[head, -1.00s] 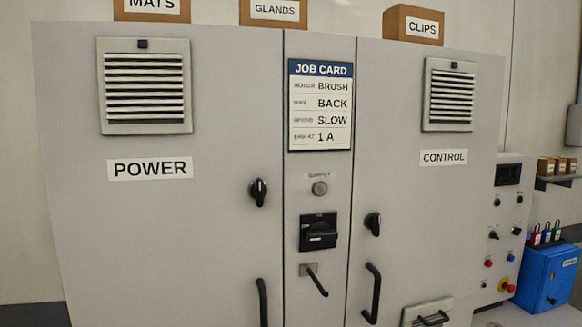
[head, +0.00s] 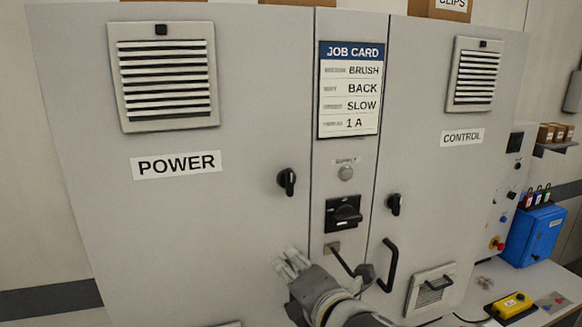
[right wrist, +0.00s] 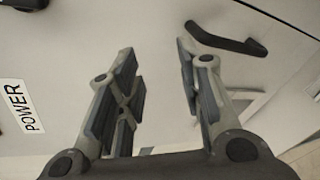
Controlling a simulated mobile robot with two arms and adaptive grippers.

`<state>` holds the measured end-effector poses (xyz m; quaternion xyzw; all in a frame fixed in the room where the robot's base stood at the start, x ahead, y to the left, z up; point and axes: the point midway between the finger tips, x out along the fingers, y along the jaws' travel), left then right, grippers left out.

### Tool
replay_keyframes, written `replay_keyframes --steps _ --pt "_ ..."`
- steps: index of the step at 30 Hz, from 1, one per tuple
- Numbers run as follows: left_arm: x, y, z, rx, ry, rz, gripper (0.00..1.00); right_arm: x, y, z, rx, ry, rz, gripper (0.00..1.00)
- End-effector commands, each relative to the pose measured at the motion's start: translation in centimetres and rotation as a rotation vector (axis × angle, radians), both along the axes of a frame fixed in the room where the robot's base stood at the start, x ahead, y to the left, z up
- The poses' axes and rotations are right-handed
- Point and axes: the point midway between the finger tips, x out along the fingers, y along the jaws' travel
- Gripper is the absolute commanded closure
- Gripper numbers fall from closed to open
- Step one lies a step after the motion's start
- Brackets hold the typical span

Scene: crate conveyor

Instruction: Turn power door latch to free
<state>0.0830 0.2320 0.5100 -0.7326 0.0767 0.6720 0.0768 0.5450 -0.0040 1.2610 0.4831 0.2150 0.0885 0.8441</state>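The power door latch (head: 287,181) is a small black knob on the right edge of the grey POWER door (head: 240,80), with its grip roughly upright. My right gripper (head: 288,263) is in front of the cabinet, below the latch and apart from it. In the right wrist view its two fingers (right wrist: 160,75) are spread with nothing between them. The POWER label (right wrist: 19,107) shows there at the left and a black handle (right wrist: 226,38) at the upper right. I cannot tell whether the latch shows in that view. My left gripper is not in view.
A black supply switch (head: 343,213), a hanging lever (head: 341,260) and the control door latch (head: 394,203) lie right of the POWER door. The control door handle (head: 388,266) sticks out. A yellow box (head: 510,305) and a blue box (head: 532,235) stand at the right.

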Motion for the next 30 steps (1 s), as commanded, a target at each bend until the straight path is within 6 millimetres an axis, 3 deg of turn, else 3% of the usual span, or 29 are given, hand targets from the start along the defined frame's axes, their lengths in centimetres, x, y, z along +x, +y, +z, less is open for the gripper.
replay_keyframes --steps 1,3,12,18,23,30 --pt "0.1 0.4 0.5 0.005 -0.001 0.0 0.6 -0.5 0.1 2.5 -0.084 -0.074 0.03 0.66" --pt "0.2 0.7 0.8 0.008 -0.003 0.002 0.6 -1.1 0.1 4.7 -0.205 -0.164 0.063 0.66" --pt "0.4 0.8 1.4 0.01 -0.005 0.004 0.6 -2.4 -1.3 12.0 -0.699 -0.483 0.113 0.66" --pt "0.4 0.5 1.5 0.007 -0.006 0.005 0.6 -2.3 -2.4 14.4 -0.888 -0.584 0.1 0.66" --pt "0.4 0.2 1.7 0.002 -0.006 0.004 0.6 -2.1 -2.6 15.1 -0.938 -0.605 0.095 0.66" --pt "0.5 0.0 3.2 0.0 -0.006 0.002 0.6 0.8 -1.8 15.3 -0.941 -0.603 0.093 0.66"
